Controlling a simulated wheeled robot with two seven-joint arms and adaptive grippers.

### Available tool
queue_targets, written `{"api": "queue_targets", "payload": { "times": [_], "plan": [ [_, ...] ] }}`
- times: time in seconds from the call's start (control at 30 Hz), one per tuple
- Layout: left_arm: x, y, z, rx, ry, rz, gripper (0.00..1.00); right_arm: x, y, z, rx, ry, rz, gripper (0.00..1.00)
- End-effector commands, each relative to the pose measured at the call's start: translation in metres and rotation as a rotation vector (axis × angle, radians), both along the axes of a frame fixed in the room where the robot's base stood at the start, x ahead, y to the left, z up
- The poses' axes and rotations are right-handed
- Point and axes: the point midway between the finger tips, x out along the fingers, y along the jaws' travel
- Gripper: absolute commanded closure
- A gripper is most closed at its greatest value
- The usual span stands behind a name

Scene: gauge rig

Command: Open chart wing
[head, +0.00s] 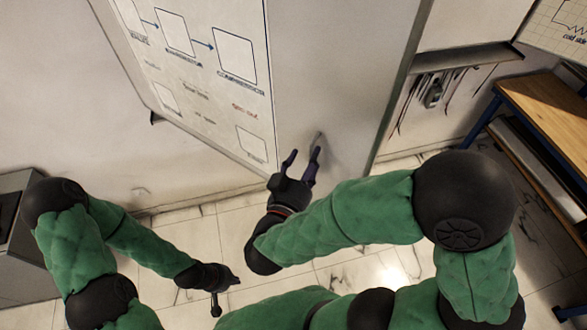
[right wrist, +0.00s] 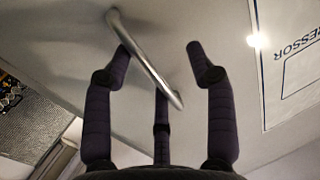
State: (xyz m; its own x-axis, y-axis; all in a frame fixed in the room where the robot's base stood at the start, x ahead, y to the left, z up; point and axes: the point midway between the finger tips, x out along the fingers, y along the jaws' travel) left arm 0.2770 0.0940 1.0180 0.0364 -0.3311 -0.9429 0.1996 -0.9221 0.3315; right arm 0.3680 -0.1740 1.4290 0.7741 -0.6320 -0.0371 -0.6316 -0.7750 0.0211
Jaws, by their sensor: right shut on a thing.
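The chart wing (head: 320,70) is a tall pale grey panel at the upper middle of the head view, and its plain face also fills much of the right wrist view (right wrist: 215,25). A silvery bar handle (right wrist: 146,60) sticks out from this face; only a little of it shows in the head view (head: 318,138). My right gripper (head: 303,152) is at the handle, shut on it, with the dark fingers around the bar in the right wrist view (right wrist: 158,55). My left gripper (head: 226,291) is low over the floor, away from the panel; its jaw opening is unclear.
A white chart board (head: 195,70) with boxes and arrows adjoins the panel's left edge. Behind its right edge, cables hang under a shelf (head: 465,57). A wooden-topped bench (head: 545,105) stands at right, a grey cabinet (head: 25,260) at left. Pale tiled floor is open below.

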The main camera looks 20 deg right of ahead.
Motion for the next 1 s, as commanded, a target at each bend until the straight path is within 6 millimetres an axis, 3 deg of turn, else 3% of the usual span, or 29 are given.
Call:
{"api": "queue_targets", "payload": {
  "times": [0.03,0.6,1.0],
  "plan": [
    [0.000,0.000,0.001,0.000,0.000,0.000,1.00,0.005,0.012,0.006,0.005,-0.013,0.030,0.60],
    [0.000,0.000,0.007,0.000,0.000,0.000,1.00,-0.013,0.039,0.006,0.006,-0.013,0.030,0.60],
    [0.000,0.000,0.007,0.000,0.000,0.000,1.00,-0.015,0.041,0.006,0.007,-0.013,0.025,0.60]
  ]
}}
